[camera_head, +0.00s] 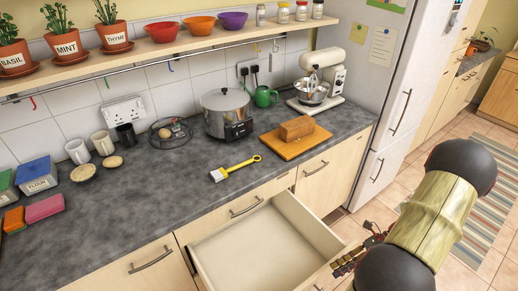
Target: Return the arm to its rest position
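My arm (440,215) comes in at the lower right, beside the counter and the fridge. My gripper (350,260) is partly in view, low at the right front corner of an open drawer (318,232). It overlaps the drawer's edge in the picture; I cannot tell whether it touches. Its fingers are small and partly hidden by my arm, so I cannot tell whether they are open or hold anything. The visible inside of the drawer looks empty.
A yellow-handled brush (235,169) lies on the grey counter (160,200). Behind it stand a pot cooker (226,113), a board with bread (296,140) and a stand mixer (322,80). The fridge (385,110) rises at right.

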